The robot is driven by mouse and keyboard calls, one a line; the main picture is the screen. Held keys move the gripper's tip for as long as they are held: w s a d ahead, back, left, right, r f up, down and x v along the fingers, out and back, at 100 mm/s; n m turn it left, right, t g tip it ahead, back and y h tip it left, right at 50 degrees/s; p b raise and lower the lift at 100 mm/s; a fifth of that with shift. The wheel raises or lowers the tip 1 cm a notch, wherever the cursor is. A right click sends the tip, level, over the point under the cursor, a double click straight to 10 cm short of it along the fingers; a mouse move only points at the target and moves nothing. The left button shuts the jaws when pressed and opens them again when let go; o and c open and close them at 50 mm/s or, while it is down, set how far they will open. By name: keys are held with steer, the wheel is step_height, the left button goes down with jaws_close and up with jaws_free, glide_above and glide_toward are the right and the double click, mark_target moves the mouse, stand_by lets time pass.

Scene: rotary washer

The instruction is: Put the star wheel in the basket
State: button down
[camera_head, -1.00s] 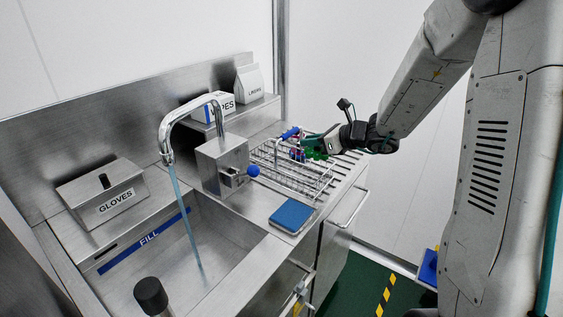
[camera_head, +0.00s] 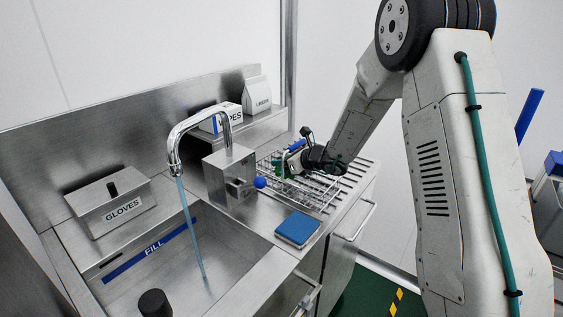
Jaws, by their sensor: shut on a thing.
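The wire basket (camera_head: 322,201) sits on the ribbed drainboard right of the tap, with a blue grip (camera_head: 296,145) at its far side. My gripper (camera_head: 287,163) reaches in from the right, low over the far part of the basket. It is shut on a small green thing, which I take to be the star wheel (camera_head: 279,165). The fingers hide most of it, and I cannot tell whether it touches the basket.
The tap (camera_head: 190,125) runs into the sink (camera_head: 235,262) at left. A steel box with a blue knob (camera_head: 260,183) stands close left of the basket. A blue pad (camera_head: 297,229) lies in front.

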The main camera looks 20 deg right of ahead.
steer(key=shift+f, duration=0.5)
steer(key=shift+f, duration=0.1)
steer(key=c, duration=1.3)
jaws_free()
steer(key=shift+c, duration=0.2)
